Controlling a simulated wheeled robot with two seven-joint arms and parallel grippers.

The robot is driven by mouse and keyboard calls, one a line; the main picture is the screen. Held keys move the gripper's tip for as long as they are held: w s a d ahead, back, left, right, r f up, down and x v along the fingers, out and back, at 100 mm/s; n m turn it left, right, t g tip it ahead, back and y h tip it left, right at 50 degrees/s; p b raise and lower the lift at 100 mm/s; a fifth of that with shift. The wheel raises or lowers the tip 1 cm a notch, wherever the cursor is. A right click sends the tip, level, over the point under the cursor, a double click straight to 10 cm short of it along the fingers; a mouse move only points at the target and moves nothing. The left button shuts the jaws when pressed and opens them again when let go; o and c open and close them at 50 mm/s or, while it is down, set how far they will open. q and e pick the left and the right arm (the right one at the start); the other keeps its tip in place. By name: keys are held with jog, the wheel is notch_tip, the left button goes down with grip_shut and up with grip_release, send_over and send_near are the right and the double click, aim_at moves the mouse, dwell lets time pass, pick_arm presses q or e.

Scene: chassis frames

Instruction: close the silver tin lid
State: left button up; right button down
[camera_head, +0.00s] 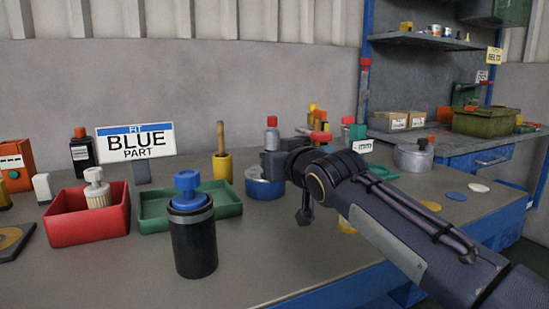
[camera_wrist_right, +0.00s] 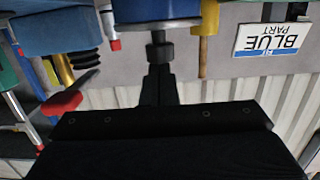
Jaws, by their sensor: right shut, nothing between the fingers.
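The silver tin (camera_head: 413,160) stands at the right of the table in the head view, with a dark knob on its top. I cannot tell how its lid sits. My right gripper (camera_wrist_right: 160,72) is shut and empty, seen in the wrist view. In the head view my right arm reaches in from the right and its end is beside a blue tin (camera_head: 264,188), well left of the silver tin. In the wrist view the blue tin (camera_wrist_right: 157,12) and a black knob (camera_wrist_right: 160,48) are just past my fingertips. I cannot tell whether they touch. My left gripper is out of view.
A black canister with a blue cap (camera_head: 194,240) stands in front. A red tray (camera_head: 90,222), a green tray (camera_head: 155,208) and a yellow cup (camera_head: 222,167) are to the left. Several bottles stand behind my wrist. Flat discs (camera_head: 455,196) lie at the right. The front of the table is mostly clear.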

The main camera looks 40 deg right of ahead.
jog(key=shift+w+f, duration=0.1)
jog(key=shift+f, duration=0.65)
notch_tip(320, 180, up, 6)
jog(key=p, duration=0.4)
jog(key=shift+d+f, duration=0.1)
jog(key=shift+f, duration=0.15)
jog(key=s+a+f, duration=0.2)
jog(key=s+f, duration=0.1)
jog(key=s, duration=0.6)
jog(key=shift+s+a+f, duration=0.2)
jog(key=shift+a+f, duration=0.05)
